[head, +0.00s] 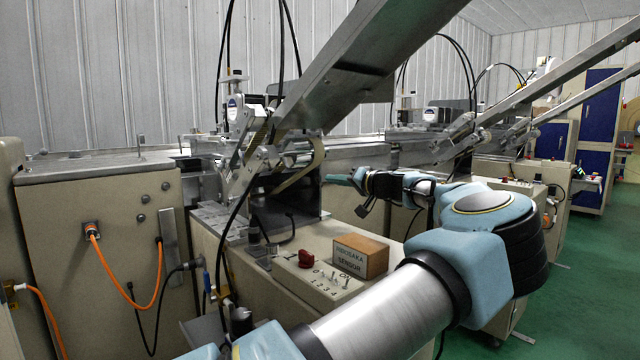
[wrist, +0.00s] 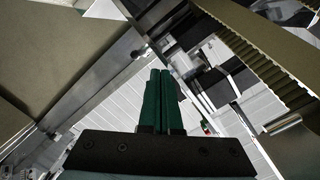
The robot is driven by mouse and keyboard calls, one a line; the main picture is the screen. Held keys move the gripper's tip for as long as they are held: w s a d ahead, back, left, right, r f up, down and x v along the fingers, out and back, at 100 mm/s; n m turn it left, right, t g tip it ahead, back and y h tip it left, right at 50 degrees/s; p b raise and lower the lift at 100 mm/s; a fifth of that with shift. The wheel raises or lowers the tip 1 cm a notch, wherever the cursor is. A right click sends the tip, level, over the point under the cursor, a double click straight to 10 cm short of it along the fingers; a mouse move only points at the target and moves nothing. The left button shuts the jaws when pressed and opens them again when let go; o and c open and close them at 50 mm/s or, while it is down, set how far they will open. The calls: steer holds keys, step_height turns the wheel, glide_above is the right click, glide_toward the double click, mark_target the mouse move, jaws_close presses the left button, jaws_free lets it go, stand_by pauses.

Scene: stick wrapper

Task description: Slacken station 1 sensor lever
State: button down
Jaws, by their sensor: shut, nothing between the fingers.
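My gripper (head: 338,180) reaches left towards the nearest wrapping station (head: 290,158), in front of its metal frame. In the wrist view its two green fingers (wrist: 162,75) lie side by side, shut with nothing between them. The station carries clamps, rods and a sloping chute. I cannot tell which part is the station 1 sensor lever. The wrist view shows a ribbed belt (wrist: 265,55) and dark blocks right of the fingers.
A long metal chute (head: 350,65) slopes over the station. A cream cabinet (head: 100,225) with an orange cable (head: 128,290) stands at left. A second similar station (head: 440,135) stands behind at right. Black cables hang near the frame. Green floor (head: 590,270) is open at right.

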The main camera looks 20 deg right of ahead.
step_height(320, 180, up, 4)
steer(key=d+n+h+b, duration=0.1)
steer(key=n, duration=0.9)
steer(key=w+a+f, duration=0.1)
steer(key=w, duration=0.2)
steer(key=w+a+f, duration=0.1)
steer(key=w, duration=0.2)
steer(key=w+a+f+p, duration=0.1)
steer(key=w+f, duration=0.1)
steer(key=shift+w, duration=0.4)
steer(key=shift+w+f, duration=0.15)
steer(key=shift+f, duration=0.4)
